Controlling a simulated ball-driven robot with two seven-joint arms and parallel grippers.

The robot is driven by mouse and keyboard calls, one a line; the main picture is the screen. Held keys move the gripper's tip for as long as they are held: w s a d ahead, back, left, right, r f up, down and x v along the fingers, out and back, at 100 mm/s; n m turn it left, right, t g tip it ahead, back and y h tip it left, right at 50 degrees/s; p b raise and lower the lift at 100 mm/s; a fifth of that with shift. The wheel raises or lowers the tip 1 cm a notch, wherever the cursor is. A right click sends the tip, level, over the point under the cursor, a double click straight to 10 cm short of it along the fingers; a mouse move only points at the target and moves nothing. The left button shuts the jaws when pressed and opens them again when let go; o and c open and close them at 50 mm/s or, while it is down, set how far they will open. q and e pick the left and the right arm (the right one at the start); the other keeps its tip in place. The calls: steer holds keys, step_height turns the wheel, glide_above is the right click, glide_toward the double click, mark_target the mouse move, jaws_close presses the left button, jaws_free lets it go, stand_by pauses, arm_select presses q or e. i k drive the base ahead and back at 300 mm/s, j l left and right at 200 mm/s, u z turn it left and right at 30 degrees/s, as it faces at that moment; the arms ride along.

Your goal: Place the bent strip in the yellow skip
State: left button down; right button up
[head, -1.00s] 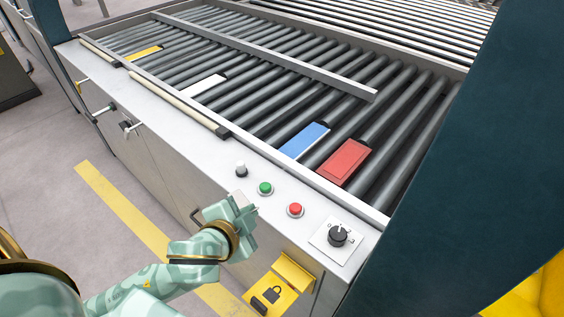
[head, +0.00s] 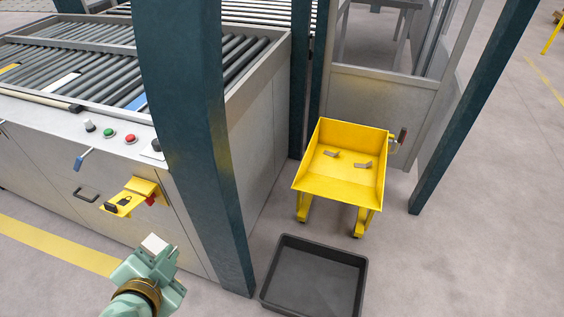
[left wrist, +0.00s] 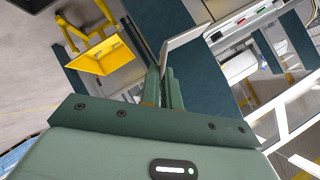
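The yellow skip (head: 345,188) stands on the floor right of the machine in the head view, open at the top. Two small grey bent pieces (head: 363,165) lie inside it. My left gripper (head: 158,250) is at the lower left of the head view, well left of the skip. In the left wrist view its fingers (left wrist: 172,88) are shut on the bent strip (left wrist: 185,40), a pale metal piece with an angled fold. The strip also shows as a small pale end (head: 153,242) in the head view. The skip is at upper left in the left wrist view (left wrist: 100,57). My right gripper is not in view.
A dark post (head: 190,130) of the machine stands between my left gripper and the skip. A black open tray (head: 315,280) lies on the floor in front of the skip. A yellow lock bracket (head: 145,187) juts from the machine front. Another post (head: 470,105) stands right of the skip.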

mark_target(329, 160)
steer(key=l+u, duration=0.2)
steer(key=l, duration=1.25)
steer(key=l+u, duration=0.2)
steer(key=l, duration=1.25)
steer(key=i+l, duration=0.25)
steer(key=i+l+u, duration=0.15)
steer(key=l, duration=0.25)
steer(key=i+l, duration=0.25)
steer(key=i+l+u, duration=0.15)
steer(key=l, duration=0.3)
steer(key=i+l, duration=0.25)
steer(key=l, duration=0.15)
steer(key=i+l+u, duration=0.1)
steer(key=i, duration=0.65)
